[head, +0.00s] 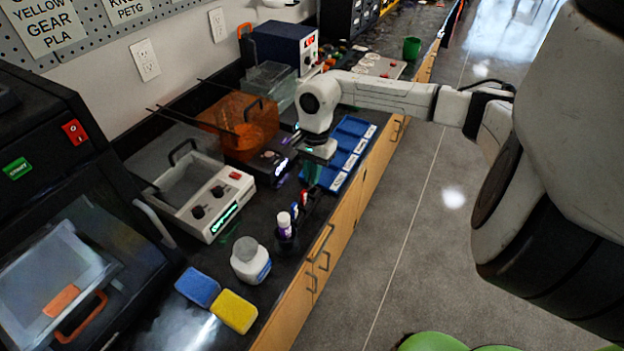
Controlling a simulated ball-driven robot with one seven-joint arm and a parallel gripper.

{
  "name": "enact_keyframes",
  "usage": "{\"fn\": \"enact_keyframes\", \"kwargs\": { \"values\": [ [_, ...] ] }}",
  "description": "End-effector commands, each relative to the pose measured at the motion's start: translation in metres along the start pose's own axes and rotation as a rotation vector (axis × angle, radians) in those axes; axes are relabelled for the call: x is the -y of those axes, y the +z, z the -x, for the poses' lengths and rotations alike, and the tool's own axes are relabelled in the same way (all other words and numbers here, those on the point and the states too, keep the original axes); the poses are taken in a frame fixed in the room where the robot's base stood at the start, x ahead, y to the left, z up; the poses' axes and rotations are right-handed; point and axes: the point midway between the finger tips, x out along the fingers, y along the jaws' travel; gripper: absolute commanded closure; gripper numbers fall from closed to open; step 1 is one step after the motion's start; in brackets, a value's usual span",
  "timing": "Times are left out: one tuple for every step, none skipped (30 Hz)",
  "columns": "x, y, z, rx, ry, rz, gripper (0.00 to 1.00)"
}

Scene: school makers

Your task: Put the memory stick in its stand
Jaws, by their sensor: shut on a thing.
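My gripper (313,172) points down over the black counter, just left of the blue tray, at the end of my arm reaching in from the right. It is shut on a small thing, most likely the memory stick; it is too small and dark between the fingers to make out. Below and left of the gripper, a small dark holder (287,243) carries a purple tube with a white cap (284,222). Slim red and dark items (304,199) stand close behind it. I cannot tell which of these is the memory stick's stand.
A blue compartment tray (352,139) lies right of my gripper. A white control box (214,212), an orange clear bin (238,118) and a white jar (250,262) stand to the left. Blue (198,287) and yellow sponges (234,312) lie in front. The counter's wooden front drops to open floor.

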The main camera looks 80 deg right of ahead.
Motion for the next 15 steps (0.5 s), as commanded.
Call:
{"fn": "enact_keyframes", "kwargs": {
  "values": [
    [0.001, -0.001, -0.002, 0.001, 0.000, 0.000, 1.00],
    [0.002, -0.003, -0.004, 0.001, 0.000, -0.001, 1.00],
    [0.003, -0.005, -0.008, 0.002, 0.001, -0.002, 1.00],
    [0.003, -0.005, -0.013, 0.002, 0.000, -0.002, 1.00],
    [0.003, -0.005, -0.017, 0.003, 0.000, -0.001, 1.00],
    [0.003, -0.005, -0.023, 0.003, 0.000, -0.001, 1.00],
    [0.003, -0.006, -0.027, 0.003, 0.000, -0.002, 1.00],
    [0.003, -0.006, -0.031, 0.002, 0.001, -0.002, 1.00],
    [0.002, -0.007, -0.034, 0.002, 0.001, -0.001, 1.00],
    [0.002, -0.007, -0.035, 0.001, 0.001, -0.001, 1.00],
    [0.002, -0.007, -0.036, 0.000, 0.001, 0.000, 1.00],
    [0.002, -0.008, -0.036, -0.001, 0.001, 0.000, 1.00],
    [0.002, -0.008, -0.035, -0.001, 0.001, 0.000, 1.00],
    [0.002, -0.008, -0.035, -0.001, 0.001, 0.000, 1.00],
    [0.002, -0.008, -0.035, -0.001, 0.001, 0.000, 1.00]
  ]
}}
